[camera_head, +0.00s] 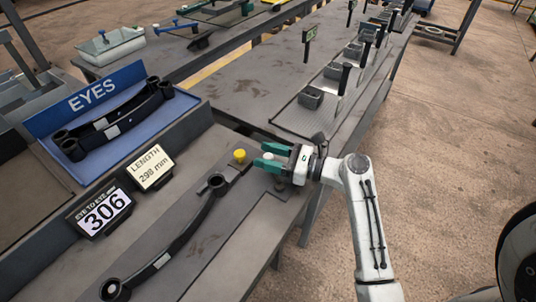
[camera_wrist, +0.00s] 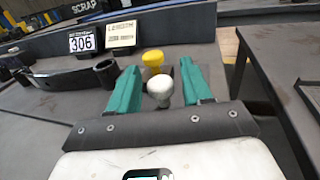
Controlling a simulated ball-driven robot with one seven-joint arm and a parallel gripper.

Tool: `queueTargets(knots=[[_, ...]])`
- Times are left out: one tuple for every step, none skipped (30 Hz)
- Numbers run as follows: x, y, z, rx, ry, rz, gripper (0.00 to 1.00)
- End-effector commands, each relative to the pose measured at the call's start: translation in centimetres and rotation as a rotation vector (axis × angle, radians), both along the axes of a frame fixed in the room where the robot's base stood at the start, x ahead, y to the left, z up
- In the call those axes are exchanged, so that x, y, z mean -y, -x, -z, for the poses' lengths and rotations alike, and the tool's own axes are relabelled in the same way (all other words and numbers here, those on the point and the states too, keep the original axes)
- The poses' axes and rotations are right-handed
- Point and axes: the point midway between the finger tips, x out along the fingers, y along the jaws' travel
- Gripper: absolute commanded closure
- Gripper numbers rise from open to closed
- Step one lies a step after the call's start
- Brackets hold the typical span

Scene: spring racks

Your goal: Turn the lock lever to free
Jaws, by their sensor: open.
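A yellow knob (camera_head: 239,156) stands at the end of the gauge bench, just past the near eye of a dark spring (camera_head: 180,240). A white knob (camera_head: 268,157) stands beside it, nearer to my gripper. I cannot tell from the knobs alone which one belongs to the lock lever. My gripper (camera_head: 264,156) has green fingers and is open, reaching in from the right. In the wrist view the white knob (camera_wrist: 160,87) is between the fingers, close to the palm, with a gap on each side. The yellow knob (camera_wrist: 153,58) is farther out, near the fingertips' line.
A display (camera_head: 103,212) reads 306, and a card (camera_head: 150,167) beside it reads length 298 mm. A blue tray (camera_head: 85,100) marked EYES holds dark springs. Benches with small grey boxes (camera_head: 310,98) and upright dark handles lie behind. Open floor is at right.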

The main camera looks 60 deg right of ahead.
Motion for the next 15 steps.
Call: queueTargets(knots=[[-0.05, -0.15, 0.00, 0.000, 0.000, 0.000, 0.51], [-0.07, -0.20, 0.00, 0.000, 0.000, 0.000, 0.51], [-0.08, -0.24, 0.01, 0.000, 0.000, 0.000, 0.51], [-0.09, -0.25, 0.01, 0.000, 0.000, 0.000, 0.51], [-0.09, -0.25, 0.01, 0.000, 0.000, 0.000, 0.51], [-0.09, -0.25, 0.01, 0.000, 0.000, 0.000, 0.51], [-0.08, -0.24, 0.01, 0.000, 0.000, 0.000, 0.51], [-0.08, -0.24, 0.01, 0.000, 0.000, 0.000, 0.51], [-0.08, -0.24, 0.00, 0.000, 0.000, 0.000, 0.51], [-0.08, -0.23, 0.00, 0.000, 0.000, 0.000, 0.54], [-0.08, -0.23, 0.00, 0.000, 0.000, 0.000, 0.56], [-0.08, -0.23, 0.00, 0.000, 0.000, 0.000, 0.60], [-0.08, -0.23, 0.00, 0.000, 0.000, 0.000, 0.63], [-0.08, -0.22, 0.00, 0.000, 0.000, 0.000, 0.66], [-0.08, -0.22, -0.01, 0.000, 0.000, 0.000, 0.70]])
